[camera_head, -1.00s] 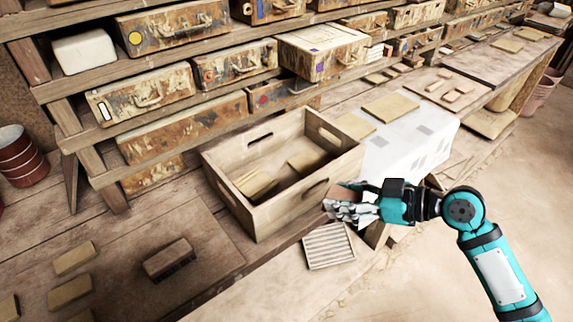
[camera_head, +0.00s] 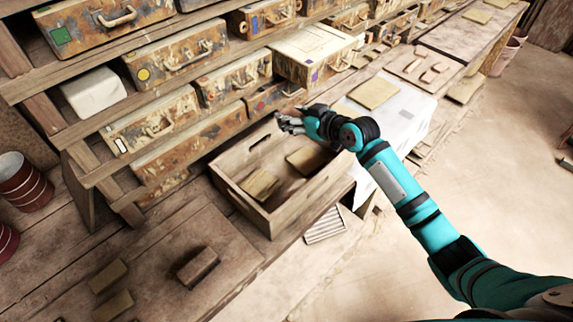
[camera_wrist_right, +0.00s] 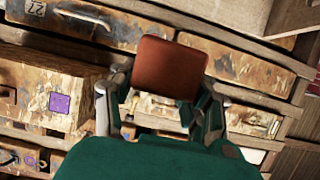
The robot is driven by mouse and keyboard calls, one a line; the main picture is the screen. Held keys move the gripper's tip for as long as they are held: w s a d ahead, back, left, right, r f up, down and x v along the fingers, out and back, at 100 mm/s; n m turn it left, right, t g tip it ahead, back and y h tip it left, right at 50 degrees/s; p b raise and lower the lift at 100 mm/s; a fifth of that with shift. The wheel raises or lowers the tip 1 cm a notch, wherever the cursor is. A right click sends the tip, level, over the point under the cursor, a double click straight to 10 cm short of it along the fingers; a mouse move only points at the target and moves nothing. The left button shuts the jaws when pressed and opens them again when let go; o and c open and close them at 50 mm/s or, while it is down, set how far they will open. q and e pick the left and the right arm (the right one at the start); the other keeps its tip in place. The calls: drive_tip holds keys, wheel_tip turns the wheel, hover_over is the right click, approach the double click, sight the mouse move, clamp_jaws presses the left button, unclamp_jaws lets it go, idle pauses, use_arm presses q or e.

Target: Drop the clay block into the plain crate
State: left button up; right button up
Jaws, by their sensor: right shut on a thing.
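My right gripper (camera_head: 291,124) is over the far side of the open wooden crate (camera_head: 236,197), close to the shelf front. In the right wrist view the gripper (camera_wrist_right: 160,108) is shut on a reddish-brown clay block (camera_wrist_right: 170,66), which sticks out beyond the fingers. In the head view I cannot make out the block clearly at the fingertips. The crate has plain wood walls with hand slots, and holds two tan blocks, one at the near left (camera_head: 260,184) and one further right (camera_head: 303,161). My left gripper is not in view.
Shelves with worn drawer boxes (camera_head: 175,57) stand right behind the crate. A white-covered stand (camera_head: 402,112) with a tan slab (camera_head: 374,93) is to its right. A brown brush-like block (camera_head: 198,266) and tan blocks (camera_head: 108,276) lie on the table at left.

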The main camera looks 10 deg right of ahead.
drive_tip(key=shift+w+a+f+b, duration=0.1)
drive_tip(key=shift+w+f+b, duration=0.05)
drive_tip(key=shift+f+b, duration=0.25)
wheel_tip(320, 180, down, 5)
drive_tip(key=b, duration=0.4)
drive_tip(key=o, duration=1.4)
drive_tip(key=shift+o, duration=0.2)
drive_tip(key=shift+f, duration=0.15)
drive_tip(key=v, duration=1.2)
